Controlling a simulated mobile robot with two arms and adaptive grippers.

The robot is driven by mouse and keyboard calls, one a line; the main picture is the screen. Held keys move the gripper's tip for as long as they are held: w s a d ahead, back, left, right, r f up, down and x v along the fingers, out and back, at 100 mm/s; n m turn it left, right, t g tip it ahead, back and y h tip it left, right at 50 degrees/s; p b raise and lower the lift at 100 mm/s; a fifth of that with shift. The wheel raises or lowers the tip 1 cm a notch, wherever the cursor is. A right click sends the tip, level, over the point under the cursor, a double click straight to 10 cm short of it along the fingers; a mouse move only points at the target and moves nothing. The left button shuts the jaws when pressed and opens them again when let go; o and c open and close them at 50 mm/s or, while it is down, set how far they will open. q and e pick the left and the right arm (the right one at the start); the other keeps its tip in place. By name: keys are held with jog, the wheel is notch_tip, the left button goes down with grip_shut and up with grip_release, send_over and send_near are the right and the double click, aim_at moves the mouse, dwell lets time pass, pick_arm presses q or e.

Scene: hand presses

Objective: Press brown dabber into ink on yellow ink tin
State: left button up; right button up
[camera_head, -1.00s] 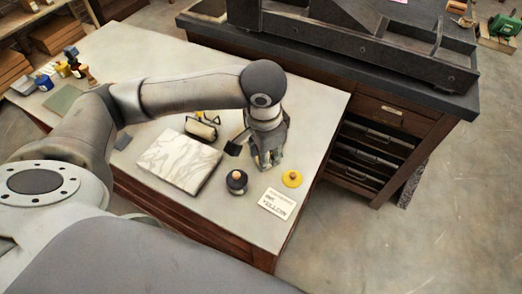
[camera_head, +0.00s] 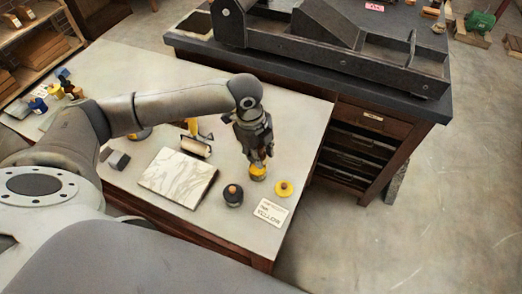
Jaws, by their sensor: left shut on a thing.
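The yellow ink tin (camera_head: 258,174) stands on the pale worktable, near its right side. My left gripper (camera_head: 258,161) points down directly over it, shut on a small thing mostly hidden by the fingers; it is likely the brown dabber. I cannot tell whether it touches the ink. A yellow lid with an orange knob (camera_head: 284,188) lies to the right of the tin. My right gripper is not in view.
A marbled slab (camera_head: 178,177), a roller (camera_head: 195,146) and a dark grey block (camera_head: 119,160) are to the left. A dark press (camera_head: 330,55) stands behind.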

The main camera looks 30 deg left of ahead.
pick_arm(q)
jog(key=m, duration=0.1)
jog(key=w+a+m+p, duration=0.1)
jog(key=m, duration=0.1)
jog(key=shift+a+f+p, duration=0.15)
jog(key=shift+p, duration=0.15)
jog(key=f+b, duration=0.2)
jog(key=f+m+b, duration=0.1)
jog(key=f+b, duration=0.1)
jog(key=a+f+m+b, duration=0.1)
jog(key=f+b, duration=0.1)
jog(key=shift+w+f+g, duration=0.3)
jog(key=shift+d+f+b, duration=0.1)
jog(key=shift+f+b, duration=0.25)
jog(key=shift+f, duration=0.2)
dwell(1.1)
jog(key=shift+s+p, duration=0.15)
jog(key=shift+p, duration=0.25)
dwell(1.7)
notch_tip(320, 180, up, 7)
jog(key=p, duration=0.7)
dwell(0.6)
